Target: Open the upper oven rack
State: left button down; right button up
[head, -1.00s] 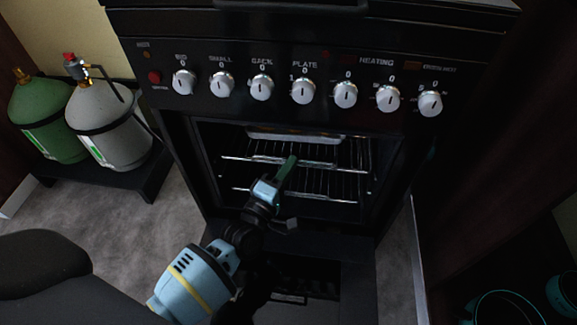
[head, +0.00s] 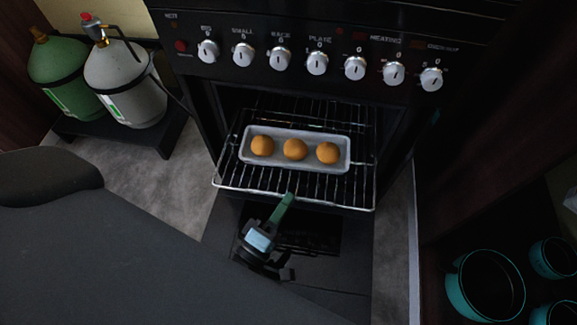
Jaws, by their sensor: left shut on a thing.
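The upper oven rack (head: 228,184) is a wire shelf that sticks well out of the black oven (head: 190,112). A grey tray (head: 247,163) with three round orange-brown buns (head: 295,149) sits on it. My left gripper (head: 288,200) has green fingers and is shut on the rack's front bar, near its middle. The rack and tray hide the lower rack. My right gripper is not in view.
The oven door (head: 330,268) hangs open below the rack. A row of knobs (head: 317,63) runs above the opening. A green (head: 62,72) and a grey gas cylinder (head: 122,85) stand at the left. Teal pots (head: 455,302) are at the lower right.

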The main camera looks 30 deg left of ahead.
pick_arm(q)
jog(key=s, duration=0.1)
jog(key=s+d, duration=0.1)
jog(key=s, duration=0.1)
jog(key=shift+s, duration=0.3)
jog(key=c, duration=1.8)
grip_release()
jog(key=shift+c, duration=0.2)
